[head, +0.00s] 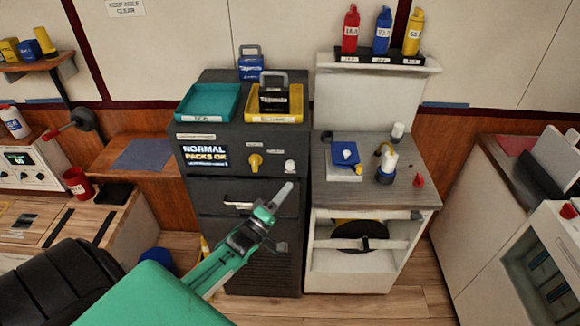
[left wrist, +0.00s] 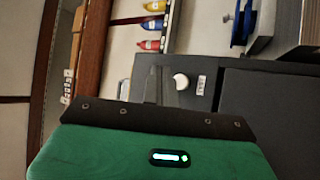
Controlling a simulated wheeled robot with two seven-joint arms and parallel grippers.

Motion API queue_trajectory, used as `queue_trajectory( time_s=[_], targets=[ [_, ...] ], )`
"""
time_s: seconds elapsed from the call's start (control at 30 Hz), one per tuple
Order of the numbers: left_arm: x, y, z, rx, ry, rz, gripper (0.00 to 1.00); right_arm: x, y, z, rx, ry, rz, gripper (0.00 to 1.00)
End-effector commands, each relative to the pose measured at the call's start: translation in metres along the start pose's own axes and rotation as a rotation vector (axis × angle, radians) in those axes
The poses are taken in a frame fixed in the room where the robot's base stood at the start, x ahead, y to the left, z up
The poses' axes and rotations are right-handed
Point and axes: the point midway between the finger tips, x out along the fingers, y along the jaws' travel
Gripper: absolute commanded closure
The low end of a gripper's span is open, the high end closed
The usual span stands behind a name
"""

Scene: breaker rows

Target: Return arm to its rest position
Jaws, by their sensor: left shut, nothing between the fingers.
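My left arm comes in from the lower left in the head view, green and black. My left gripper (head: 281,195) is shut and empty, with its fingers held in the air before the front of the dark grey cabinet (head: 230,250). In the left wrist view the shut fingers (left wrist: 165,88) show beyond the dark edge of my wrist, near a white round knob (left wrist: 181,81). The same white knob (head: 290,166) shows on the cabinet in the head view, above and right of the fingertips. My right gripper is not in view.
A teal tray (head: 208,102) and a yellow tray (head: 275,103) stand on the cabinet. A yellow knob (head: 255,162) sits on its front. To the right are a grey-topped bench (head: 400,190) and a shelf with red, blue and yellow bottles (head: 382,32). A black chair (head: 65,280) is at lower left.

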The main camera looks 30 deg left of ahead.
Motion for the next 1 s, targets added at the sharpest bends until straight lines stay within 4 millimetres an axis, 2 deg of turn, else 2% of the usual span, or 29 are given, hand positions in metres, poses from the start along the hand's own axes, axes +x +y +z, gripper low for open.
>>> queue_trajectory(
  time_s=[0.73,0.77,0.87,0.97,1.0],
  targets=[
    [-0.002,-0.005,0.001,0.006,-0.001,-0.012,1.00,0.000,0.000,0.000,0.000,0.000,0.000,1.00],
    [-0.004,-0.009,0.003,0.014,-0.003,-0.025,1.00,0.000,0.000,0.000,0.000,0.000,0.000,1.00],
    [-0.020,-0.041,0.013,0.070,-0.015,-0.111,1.00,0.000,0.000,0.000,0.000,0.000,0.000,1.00],
    [-0.052,-0.092,0.032,0.170,-0.054,-0.259,1.00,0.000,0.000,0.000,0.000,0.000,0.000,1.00],
    [-0.070,-0.115,0.041,0.219,-0.080,-0.328,1.00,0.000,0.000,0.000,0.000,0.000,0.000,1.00]
  ],
)
